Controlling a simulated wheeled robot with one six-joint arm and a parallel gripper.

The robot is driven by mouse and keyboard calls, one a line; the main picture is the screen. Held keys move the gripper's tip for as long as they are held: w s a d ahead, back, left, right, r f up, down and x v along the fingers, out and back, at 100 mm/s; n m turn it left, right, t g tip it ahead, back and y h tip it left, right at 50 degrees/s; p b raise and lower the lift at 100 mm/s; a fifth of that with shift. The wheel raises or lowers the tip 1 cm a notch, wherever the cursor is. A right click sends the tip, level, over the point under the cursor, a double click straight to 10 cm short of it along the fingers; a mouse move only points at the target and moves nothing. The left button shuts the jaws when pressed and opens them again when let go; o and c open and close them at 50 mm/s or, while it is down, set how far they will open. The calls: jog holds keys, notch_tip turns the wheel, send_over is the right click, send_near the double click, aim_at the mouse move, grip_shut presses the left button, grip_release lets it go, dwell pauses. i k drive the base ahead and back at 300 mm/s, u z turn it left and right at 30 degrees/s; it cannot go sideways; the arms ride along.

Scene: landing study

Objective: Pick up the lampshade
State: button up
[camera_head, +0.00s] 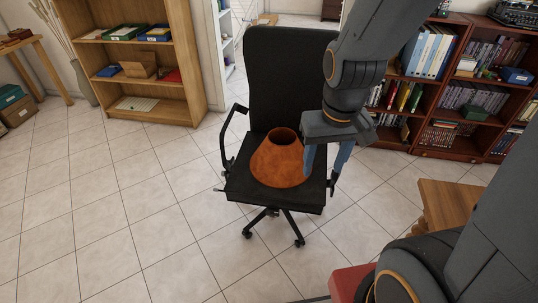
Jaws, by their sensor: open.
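The lampshade (278,162) is orange-brown and cone-shaped, with an open narrow top. It stands upright on the black seat of an office chair (247,193). My gripper (322,166) points down at the right side of the lampshade. Its blue-grey fingers are open, and the left finger overlaps the lampshade's right edge in the picture. I cannot tell whether it touches the lampshade or whether the shade's wall lies between the fingers. The gripper's body and arm hide part of the chair's right side.
The chair's backrest (285,75) rises behind the lampshade, and an armrest (232,135) stands at left. A light wooden shelf (185,60) is at back left, a dark bookcase (435,137) at right. A wooden surface (447,203) is at lower right. Tiled floor (120,215) is clear at left.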

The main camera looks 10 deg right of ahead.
aim_at(274, 166)
jog(key=u, duration=0.55)
jog(key=i, duration=1)
jog(key=z, duration=0.45)
